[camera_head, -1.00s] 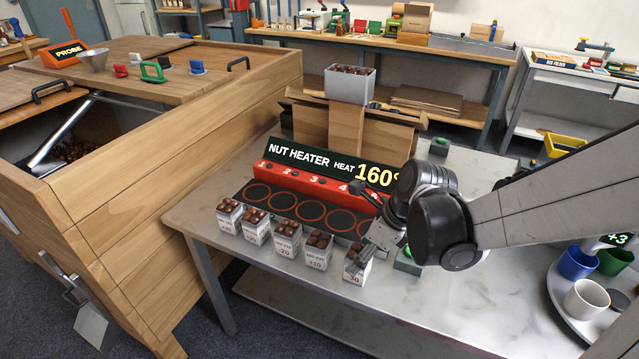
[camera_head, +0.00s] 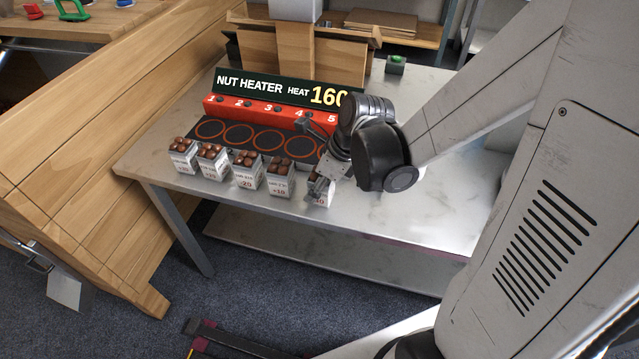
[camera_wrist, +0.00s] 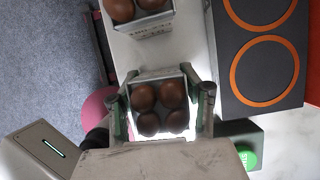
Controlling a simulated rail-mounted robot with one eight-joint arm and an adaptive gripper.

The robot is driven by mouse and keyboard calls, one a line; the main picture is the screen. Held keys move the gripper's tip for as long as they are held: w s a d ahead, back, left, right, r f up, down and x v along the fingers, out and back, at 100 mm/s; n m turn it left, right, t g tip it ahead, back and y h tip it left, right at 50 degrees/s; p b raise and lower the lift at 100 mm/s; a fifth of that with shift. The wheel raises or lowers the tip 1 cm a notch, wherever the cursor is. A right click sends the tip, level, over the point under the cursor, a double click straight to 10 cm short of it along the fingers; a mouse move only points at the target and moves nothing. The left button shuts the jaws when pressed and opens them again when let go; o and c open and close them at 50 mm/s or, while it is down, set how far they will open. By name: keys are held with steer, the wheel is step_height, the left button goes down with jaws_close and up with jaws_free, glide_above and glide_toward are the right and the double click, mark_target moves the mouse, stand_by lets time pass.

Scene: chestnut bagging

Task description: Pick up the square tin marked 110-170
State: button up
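Several square tins filled with brown chestnuts stand in a row along the front of the table. The rightmost tin (camera_head: 319,198) is partly hidden by my gripper; its range marking is too small to read. My gripper (camera_head: 322,180) reaches down over it. In the wrist view, my gripper (camera_wrist: 160,112) has one finger on each side of this tin (camera_wrist: 160,75), which holds several chestnuts. Narrow gaps seem to show between fingers and tin walls. The neighbouring tin (camera_head: 279,187) reads +10, and the tin left of it (camera_head: 247,180) reads -20.
The nut heater (camera_head: 268,109), reading 160, stands behind the tins with its dark ringed plate (camera_head: 217,145). A green button (camera_wrist: 246,158) is close to my gripper's right side. A wooden bench (camera_head: 90,130) stands at left. The table's right part (camera_head: 440,215) is clear.

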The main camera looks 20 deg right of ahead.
steer(key=c, duration=0.6)
steer(key=shift+r, duration=0.15)
